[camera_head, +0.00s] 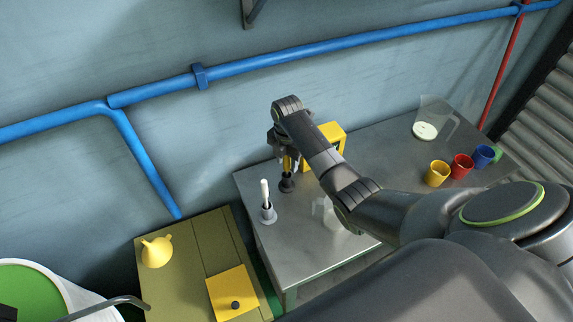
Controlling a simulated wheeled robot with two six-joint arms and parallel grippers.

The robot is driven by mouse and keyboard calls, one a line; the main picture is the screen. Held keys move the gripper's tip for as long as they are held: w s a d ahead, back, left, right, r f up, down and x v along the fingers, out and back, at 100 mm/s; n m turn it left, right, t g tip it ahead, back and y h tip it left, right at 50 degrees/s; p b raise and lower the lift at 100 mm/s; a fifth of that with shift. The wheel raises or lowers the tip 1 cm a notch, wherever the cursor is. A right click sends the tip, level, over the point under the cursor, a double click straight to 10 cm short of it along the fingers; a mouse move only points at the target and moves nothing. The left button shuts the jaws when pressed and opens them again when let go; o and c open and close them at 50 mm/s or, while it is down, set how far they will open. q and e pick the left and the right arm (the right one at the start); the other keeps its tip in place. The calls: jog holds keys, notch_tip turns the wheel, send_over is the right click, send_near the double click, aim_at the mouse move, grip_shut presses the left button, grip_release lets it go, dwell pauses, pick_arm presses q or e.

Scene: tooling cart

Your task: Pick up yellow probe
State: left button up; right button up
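The yellow probe (287,163) stands upright in a small dark holder (287,184) near the back left of the grey metal table (293,239). Only a short yellow stretch of it shows; its upper part is hidden by my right gripper. My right gripper (286,154) points down at the probe from above, its fingers close around or beside it. Whether the fingers touch or are shut on the probe cannot be made out. My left gripper is not in view.
A white probe (265,190) stands in a grey holder (268,214) just left. A yellow box (333,136) is behind my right arm. A clear vessel (325,212) stands nearby. Yellow (437,174), red (461,166) and blue (482,157) mugs are at right. The front left tabletop is clear.

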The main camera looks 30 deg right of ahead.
grip_shut()
jog(key=shift+r, duration=0.1)
